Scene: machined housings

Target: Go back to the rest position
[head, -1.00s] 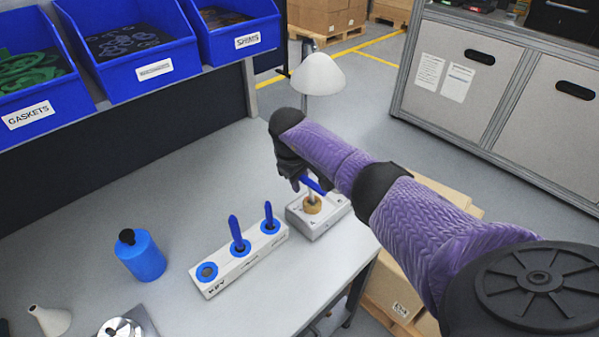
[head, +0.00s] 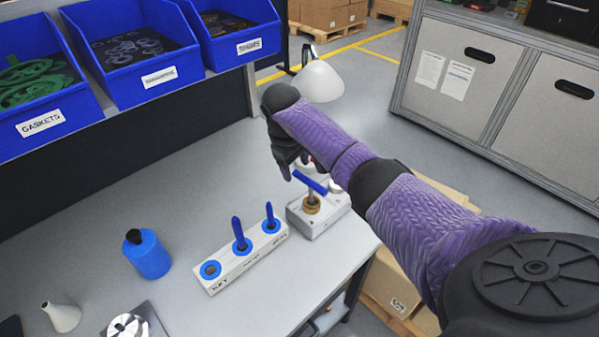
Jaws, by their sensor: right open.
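My right gripper (head: 293,170) is open and empty. It hangs above the far side of the bench, just up and left of the blue-handled tool (head: 311,183). The tool stands in a brass-coloured collar on a light grey housing block (head: 330,218), its blue handle lying crosswise at the top. The gripper appears apart from the handle. My right arm comes in from the lower right. My left gripper is out of view.
A white key rack (head: 243,262) holds two blue-handled tools, with its left hole empty. A blue bottle (head: 148,254), a white funnel (head: 62,316) and a metal disc part (head: 127,327) stand left. Blue bins (head: 130,52) overhang the back. A white lamp (head: 318,82) stands behind the arm.

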